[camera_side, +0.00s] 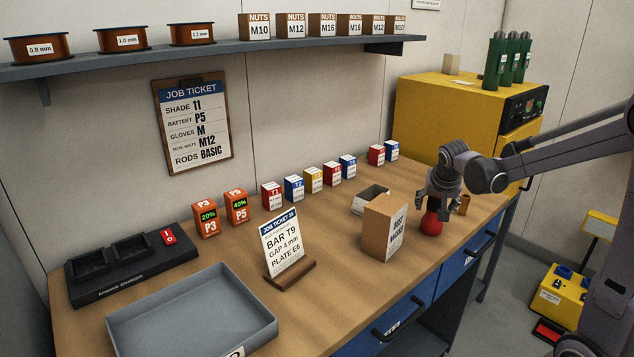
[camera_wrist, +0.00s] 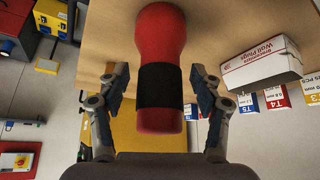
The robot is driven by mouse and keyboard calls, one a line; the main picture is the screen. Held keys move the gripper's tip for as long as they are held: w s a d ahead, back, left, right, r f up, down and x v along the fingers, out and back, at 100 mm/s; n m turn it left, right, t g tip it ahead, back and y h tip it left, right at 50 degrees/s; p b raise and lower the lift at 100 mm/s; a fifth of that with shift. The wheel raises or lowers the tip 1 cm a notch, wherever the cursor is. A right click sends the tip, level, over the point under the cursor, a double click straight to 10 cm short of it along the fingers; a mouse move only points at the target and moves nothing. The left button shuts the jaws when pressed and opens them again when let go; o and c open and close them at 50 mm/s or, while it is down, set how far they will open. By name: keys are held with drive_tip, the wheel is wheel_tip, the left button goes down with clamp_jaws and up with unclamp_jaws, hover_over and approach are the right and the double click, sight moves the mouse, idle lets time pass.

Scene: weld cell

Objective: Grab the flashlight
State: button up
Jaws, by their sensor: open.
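The flashlight (camera_wrist: 160,30) is red with a black band around its middle. In the wrist view it lies between the two fingers of my gripper (camera_wrist: 160,90), with a visible gap to the finger on each side. In the side view only a red rounded part of the flashlight (camera_side: 431,224) shows below my gripper (camera_side: 441,199), near the front edge of the workbench. My gripper is open, and its fingers are on either side of the flashlight. The rest of the flashlight is hidden by the gripper in the side view.
A cardboard box (camera_side: 384,228) and an open white box (camera_side: 370,199) stand left of the gripper on the workbench (camera_side: 340,290). A small brass-coloured cylinder (camera_side: 464,204) stands just right of it. A grey tray (camera_side: 190,318) and a ticket stand (camera_side: 290,277) are farther left.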

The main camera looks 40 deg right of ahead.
drive_tip(key=shift+d+f, duration=0.1)
drive_tip(key=shift+f, duration=0.1)
clamp_jaws()
drive_tip(key=shift+r, duration=0.1)
